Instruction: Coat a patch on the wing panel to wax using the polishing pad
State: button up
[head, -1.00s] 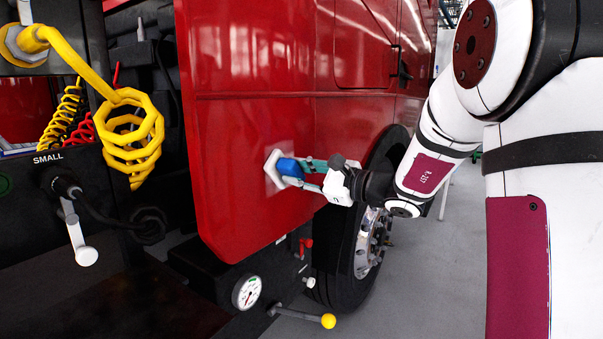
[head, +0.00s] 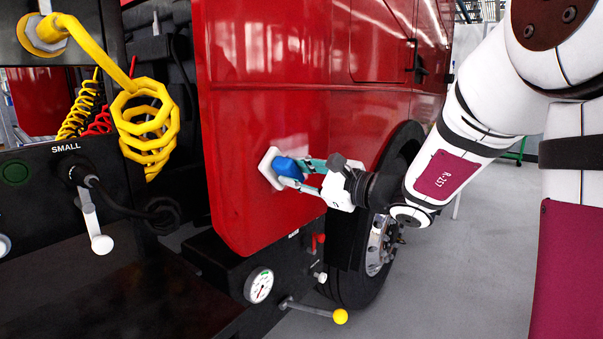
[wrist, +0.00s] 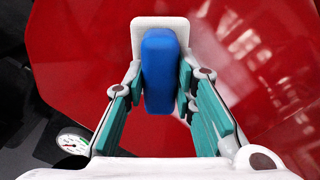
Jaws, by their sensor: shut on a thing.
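The polishing pad has a blue grip block (head: 287,168) on a white square face (head: 268,158). It stands against the glossy red wing panel (head: 290,110), with the white face towards the paint; contact looks likely, but the face hides it. My gripper (head: 305,173) comes from the right, its teal fingers shut on the blue block. In the wrist view the block (wrist: 158,75) sits between both fingers, with the white plate (wrist: 160,24) behind it. Pale haze shows on the red paint right of the pad there; I cannot tell wax from reflection.
Below the panel are a round gauge (head: 259,285), a red valve handle (head: 318,242) and a yellow-knobbed lever (head: 340,316). A truck wheel (head: 375,245) stands behind my gripper. Yellow coiled hoses (head: 148,125) hang at left. Grey floor is open at right.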

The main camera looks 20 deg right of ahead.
aim_at(303, 173)
jog(key=shift+s+a, duration=0.3)
jog(key=shift+a, duration=0.15)
jog(key=shift+s+r+p, duration=0.1)
jog(key=shift+r+p, duration=0.45)
jog(key=shift+r, duration=0.6)
jog(key=shift+w+d+f+b, duration=0.1)
jog(key=shift+w+d+b, duration=0.45)
jog(key=shift+w+d, duration=0.75)
jog(key=w+d+b, duration=0.2)
jog(key=w+d, duration=0.4)
jog(key=d, duration=0.3)
jog(key=shift+d+b, duration=0.2)
jog(key=shift+b, duration=0.15)
jog(key=v, duration=0.6)
jog(key=shift+p, duration=0.3)
jog(key=shift+s+d, duration=0.1)
jog(key=v, duration=0.2)
jog(key=shift+s+d, duration=0.15)
jog(key=shift+s, duration=0.15)
